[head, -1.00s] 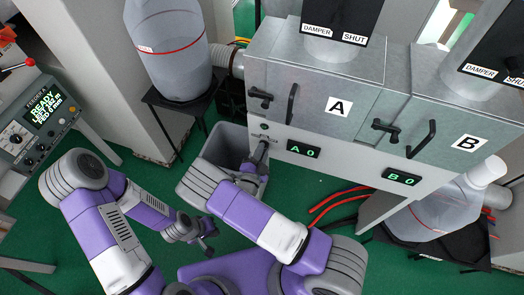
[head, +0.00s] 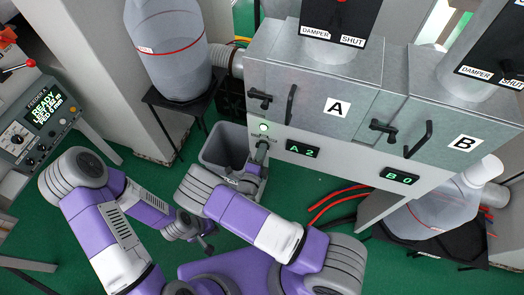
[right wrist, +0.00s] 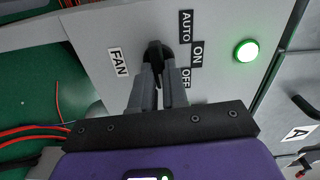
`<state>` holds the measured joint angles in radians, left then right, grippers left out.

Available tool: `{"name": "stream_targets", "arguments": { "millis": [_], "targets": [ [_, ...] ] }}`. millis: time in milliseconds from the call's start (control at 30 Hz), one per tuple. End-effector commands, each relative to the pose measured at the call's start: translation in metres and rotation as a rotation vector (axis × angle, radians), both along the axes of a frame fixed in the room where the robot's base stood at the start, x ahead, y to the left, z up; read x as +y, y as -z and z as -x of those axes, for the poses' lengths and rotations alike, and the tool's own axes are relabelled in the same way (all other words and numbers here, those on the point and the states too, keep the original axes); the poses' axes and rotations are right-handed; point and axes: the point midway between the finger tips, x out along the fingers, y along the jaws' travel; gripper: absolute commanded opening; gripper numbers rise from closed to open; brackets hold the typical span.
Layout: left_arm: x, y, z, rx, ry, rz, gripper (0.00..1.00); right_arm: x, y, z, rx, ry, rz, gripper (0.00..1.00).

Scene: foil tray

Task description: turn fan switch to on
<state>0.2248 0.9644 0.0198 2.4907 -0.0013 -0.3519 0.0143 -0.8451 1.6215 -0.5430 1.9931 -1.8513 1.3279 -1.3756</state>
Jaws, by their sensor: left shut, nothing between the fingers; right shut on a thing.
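The fan switch is a black knob (right wrist: 156,52) on a grey panel, between a FAN label (right wrist: 118,62) and the AUTO, ON and OFF labels (right wrist: 197,54). My right gripper (right wrist: 158,80) is shut on the knob; its fingers cover part of it, so I cannot tell exactly where it points. A green lamp (right wrist: 247,51) beside the labels is lit; it also shows in the head view (head: 263,127). In the head view my right gripper (head: 262,150) reaches the panel under door A. My left gripper (head: 207,248) is shut and empty, low over the green floor.
Display A (head: 302,149) reads A 2 and display B (head: 399,175) reads B 0. Door handles (head: 290,104) stick out above the switch. A grey bin (head: 225,145) stands beside my right gripper. Red hoses (head: 335,200) lie on the floor.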

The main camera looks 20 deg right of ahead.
Motion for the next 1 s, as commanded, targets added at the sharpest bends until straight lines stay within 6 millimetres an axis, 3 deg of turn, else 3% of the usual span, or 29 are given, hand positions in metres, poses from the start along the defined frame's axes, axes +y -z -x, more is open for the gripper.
{"name": "stream_targets", "arguments": {
  "millis": [667, 700, 867, 1000],
  "targets": [
    [0.0, -0.0009, 0.0, 0.0, 0.0, 0.0, 0.0, 0.0002, 0.0009, 0.0002, -0.041, 0.0, -0.063, 0.0],
    [0.0, -0.0009, 0.0, 0.0, 0.0, 0.0, 0.0, 0.0002, 0.0009, 0.0002, -0.041, 0.0, -0.063, 0.15],
    [0.0, -0.0009, 0.0, 0.0, 0.0, 0.0, 0.0, 0.0001, 0.0008, 0.0001, -0.041, 0.0, -0.062, 0.39],
    [0.0, -0.0009, 0.0, 0.0, 0.0, 0.0, 0.0, 0.0001, 0.0007, 0.0002, -0.041, 0.0, -0.061, 0.39]
  ]
}}
